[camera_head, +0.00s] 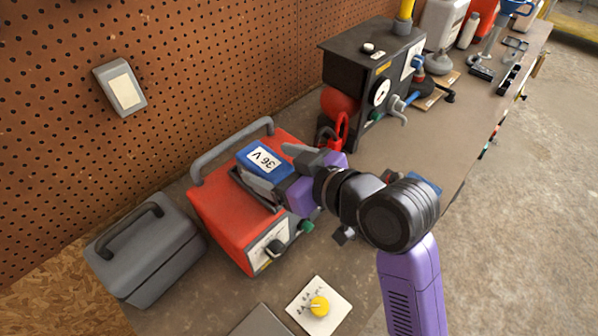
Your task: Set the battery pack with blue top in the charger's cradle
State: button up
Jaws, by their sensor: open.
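The battery pack with blue top (262,160) carries a white "36 V" label and sits at the top of the red charger (217,215). The charger has a grey carry handle and a front panel with a meter and knobs. My gripper (280,171) is open, with its fingers around or beside the pack. The cradle is mostly hidden by the pack and my gripper, so I cannot tell whether the pack is fully seated or touching the fingers.
A grey case with a handle (148,250) stands left of the charger. A white plate with a yellow knob (319,306) lies in front. A black machine with a gauge (366,75) stands behind to the right. A blue thing (427,184) is partly hidden behind my arm.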

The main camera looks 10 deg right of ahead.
jog(key=v, duration=0.9)
jog(key=shift+b, duration=0.4)
jog(key=s+d+f+m+t+h, duration=0.1)
jog(key=s+d+f+m+h, duration=0.3)
jog(key=f, duration=0.3)
jog(key=s+d+f+m+t+h, duration=0.1)
jog(key=s+d+f+m, duration=0.1)
jog(key=s+d+f, duration=0.3)
jog(key=s+d+t+h, duration=0.1)
jog(key=s+d+h, duration=0.1)
jog(key=s, duration=1.7)
jog(key=shift+s+f+m+t+h, duration=0.15)
jog(key=shift+f+m+t+h, duration=0.15)
jog(key=shift+m, duration=0.1)
